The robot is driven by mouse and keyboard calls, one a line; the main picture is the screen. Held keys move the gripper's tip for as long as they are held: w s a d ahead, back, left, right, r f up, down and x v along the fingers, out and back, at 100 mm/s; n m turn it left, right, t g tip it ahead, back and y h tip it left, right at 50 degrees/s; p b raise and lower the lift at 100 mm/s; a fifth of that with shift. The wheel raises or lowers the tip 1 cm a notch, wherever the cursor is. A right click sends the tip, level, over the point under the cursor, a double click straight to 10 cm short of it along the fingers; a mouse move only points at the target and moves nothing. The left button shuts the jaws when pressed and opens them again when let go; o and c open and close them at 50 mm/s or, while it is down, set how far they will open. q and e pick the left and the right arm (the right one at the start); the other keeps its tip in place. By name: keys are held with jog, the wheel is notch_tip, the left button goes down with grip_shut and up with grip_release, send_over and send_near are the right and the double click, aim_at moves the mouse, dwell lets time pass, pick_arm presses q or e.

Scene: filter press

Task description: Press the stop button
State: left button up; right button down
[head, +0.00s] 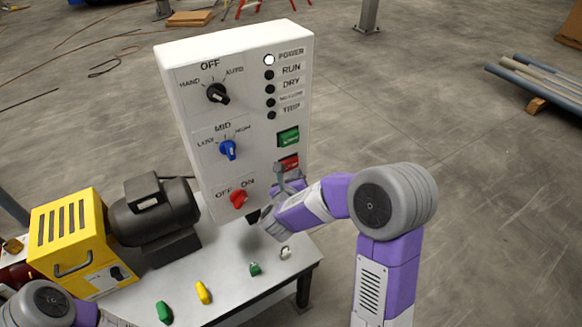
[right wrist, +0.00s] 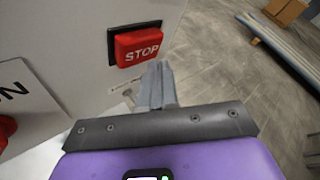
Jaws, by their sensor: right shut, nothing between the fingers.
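The red stop button (head: 289,162) is on the white control panel's front, at its right side below a green button (head: 288,137). In the right wrist view the stop button (right wrist: 138,46) shows its STOP label in a black frame. My right gripper (head: 281,172) is shut and empty, just below the stop button in the head view. In the right wrist view its fingertips (right wrist: 156,70) are just below and right of the button; I cannot tell whether they touch it. My left gripper is not in view; only part of my left arm shows at the lower left.
The panel (head: 240,110) stands on a grey table (head: 225,265). It carries a black knob (head: 218,93), a blue knob (head: 228,149) and a red knob (head: 239,199). A motor (head: 153,212) and a yellow box (head: 70,240) stand left. Small coloured pieces lie at the front.

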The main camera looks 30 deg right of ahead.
jog(key=s+b, duration=0.2)
jog(key=s, duration=0.3)
jog(key=shift+d, duration=0.2)
jog(key=shift+f, duration=0.1)
dwell(0.8)
